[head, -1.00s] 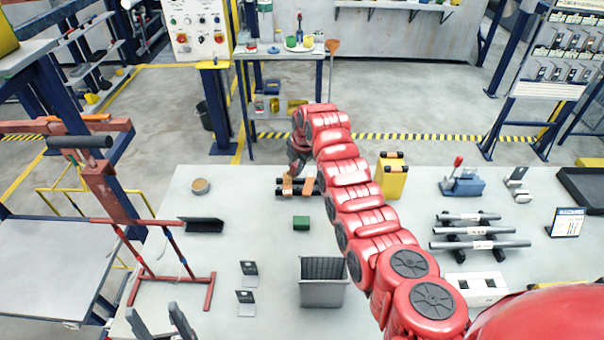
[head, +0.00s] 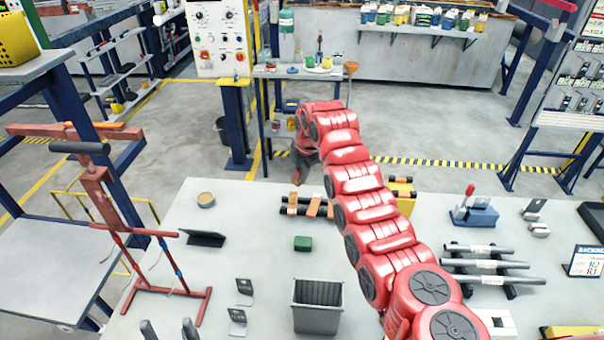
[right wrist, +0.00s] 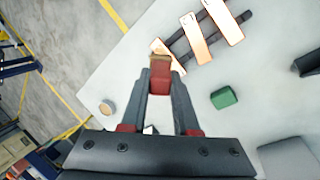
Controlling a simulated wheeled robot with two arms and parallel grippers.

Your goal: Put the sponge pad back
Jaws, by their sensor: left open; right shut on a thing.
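My right gripper (right wrist: 160,78) is shut on a small red-and-tan pad (right wrist: 160,74), held in the air near the table's far edge. In the head view the pad is small beside the gripper (head: 297,178), behind the copper-coloured bars. I cannot tell for certain that it is the sponge pad. A green block (head: 302,243) lies apart on the table in front of the bars, and it also shows in the right wrist view (right wrist: 224,97). My left gripper (head: 169,331) is open and empty at the bottom left, partly cut off.
Copper-coloured bars (head: 314,205) lie across dark rods. A grey ribbed bin (head: 318,318), two small dark brackets (head: 244,287), a round tan tin (head: 206,199) and a dark tray (head: 203,239) stand around. A red frame (head: 165,288) stands left. The table between them is clear.

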